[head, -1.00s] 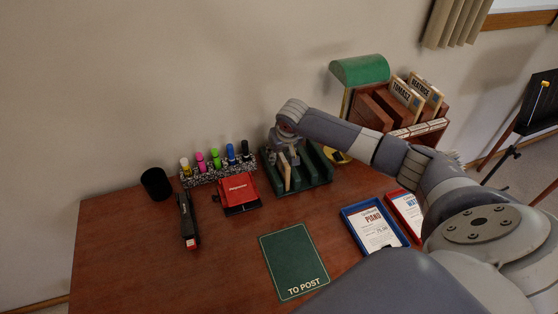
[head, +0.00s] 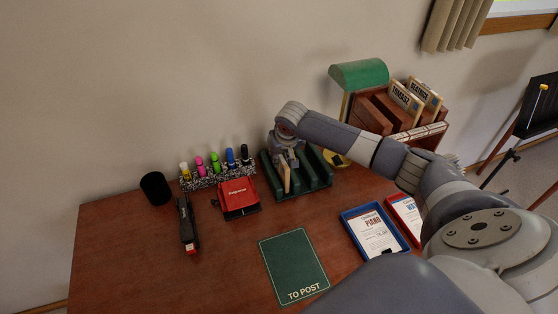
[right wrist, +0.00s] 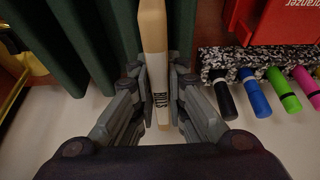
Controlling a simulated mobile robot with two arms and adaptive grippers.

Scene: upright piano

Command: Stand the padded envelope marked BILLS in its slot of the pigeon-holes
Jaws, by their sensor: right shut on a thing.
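The wooden pigeon-holes (head: 366,113) stand at the back right, holding envelopes marked TOMASZ (head: 404,98) and BEATRICE (head: 425,93). My left gripper is out of view.
A green-shaded lamp (head: 358,73) stands beside the pigeon-holes. A marker holder (head: 215,178), red box (head: 238,197), black cup (head: 155,187) and black stapler-like tool (head: 187,223) are left of the rack. A TO POST mat (head: 292,265) and blue tray (head: 373,231) lie in front.

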